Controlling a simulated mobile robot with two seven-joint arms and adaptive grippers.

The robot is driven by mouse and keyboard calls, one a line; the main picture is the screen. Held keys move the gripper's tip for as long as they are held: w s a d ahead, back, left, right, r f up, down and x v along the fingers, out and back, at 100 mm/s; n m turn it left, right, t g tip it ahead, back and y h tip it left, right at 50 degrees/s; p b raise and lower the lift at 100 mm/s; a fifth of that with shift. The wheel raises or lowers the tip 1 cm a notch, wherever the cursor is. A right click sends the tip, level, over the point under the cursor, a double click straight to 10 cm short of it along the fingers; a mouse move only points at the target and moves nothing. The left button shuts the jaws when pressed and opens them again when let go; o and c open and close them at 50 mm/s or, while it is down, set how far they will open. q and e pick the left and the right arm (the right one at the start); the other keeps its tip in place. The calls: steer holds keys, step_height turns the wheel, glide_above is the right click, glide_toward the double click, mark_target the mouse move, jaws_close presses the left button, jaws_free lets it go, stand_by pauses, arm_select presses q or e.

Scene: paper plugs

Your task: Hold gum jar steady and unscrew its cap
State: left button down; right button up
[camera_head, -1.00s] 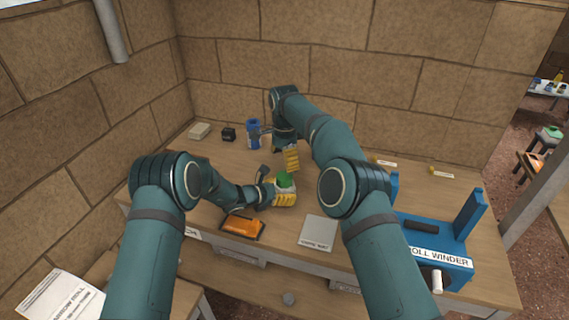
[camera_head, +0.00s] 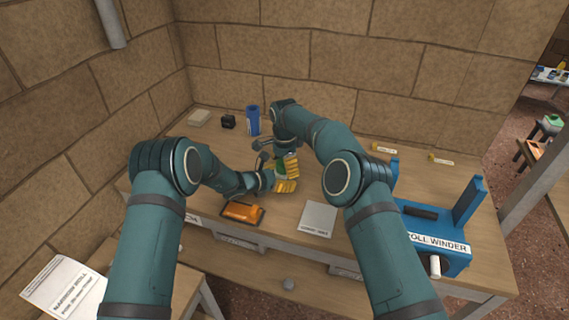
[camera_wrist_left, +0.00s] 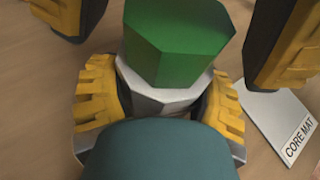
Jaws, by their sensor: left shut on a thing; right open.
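The gum jar has a pale grey faceted body (camera_wrist_left: 165,100) and a green faceted cap (camera_wrist_left: 178,40). The cap is on the body in the left wrist view. In the head view the green cap (camera_head: 280,168) shows only in part between the grippers. My left gripper (camera_head: 284,186) is shut on the jar body, with a yellow pad on each side in the left wrist view. My right gripper (camera_head: 289,165) is open above the jar. Its two fingers stand apart on either side of the cap, with gaps visible in the left wrist view.
A grey core mat (camera_head: 319,218) lies right of the jar. A blue cup (camera_head: 252,121), a black block (camera_head: 228,121) and a pale block (camera_head: 199,118) stand at the back left. The blue roll winder (camera_head: 436,238) occupies the right.

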steer(key=c, duration=1.3)
steer(key=n, duration=0.9)
steer(key=shift+n, duration=0.3)
steer(key=o, duration=1.3)
steer(key=shift+r, duration=0.15)
